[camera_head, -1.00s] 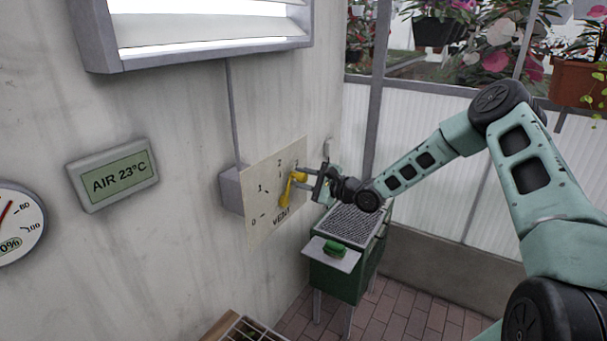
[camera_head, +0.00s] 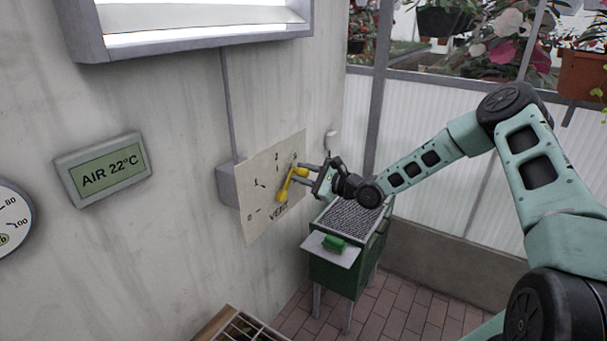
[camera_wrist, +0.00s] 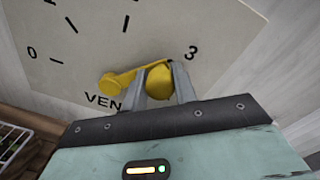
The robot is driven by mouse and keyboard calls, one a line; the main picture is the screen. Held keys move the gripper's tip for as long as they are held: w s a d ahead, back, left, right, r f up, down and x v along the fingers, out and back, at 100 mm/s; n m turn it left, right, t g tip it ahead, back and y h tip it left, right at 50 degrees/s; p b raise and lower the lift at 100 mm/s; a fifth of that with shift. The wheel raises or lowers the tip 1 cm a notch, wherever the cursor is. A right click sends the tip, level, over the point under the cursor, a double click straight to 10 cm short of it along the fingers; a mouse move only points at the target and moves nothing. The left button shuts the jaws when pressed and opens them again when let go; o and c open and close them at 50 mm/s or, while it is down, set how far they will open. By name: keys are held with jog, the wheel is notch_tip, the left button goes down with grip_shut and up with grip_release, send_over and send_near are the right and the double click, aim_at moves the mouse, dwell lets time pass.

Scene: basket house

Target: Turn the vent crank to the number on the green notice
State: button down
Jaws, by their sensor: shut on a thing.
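The vent crank (camera_head: 284,190) is yellow, on a cream dial plate (camera_head: 258,223) marked 0 to 3 and VENT. In the wrist view the crank arm (camera_wrist: 128,77) runs from its hub to the right, toward the 3 side. The 3's tick is not clearly visible. My gripper (camera_head: 300,170) is shut on the crank's round knob (camera_wrist: 159,83), one finger on each side. A green-screened display (camera_head: 108,172) on the wall reads AIR 22°C. No green notice is seen in these frames.
A round gauge (camera_head: 12,218) is at far left. Brick floor lies to the right.

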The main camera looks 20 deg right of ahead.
jog(key=c, duration=1.1)
grip_release()
jog(key=shift+d, duration=0.1)
jog(key=b+v, duration=0.5)
jog(key=v, duration=1.2)
jog(key=shift+s+d, duration=0.15)
jog(key=shift+f, duration=0.1)
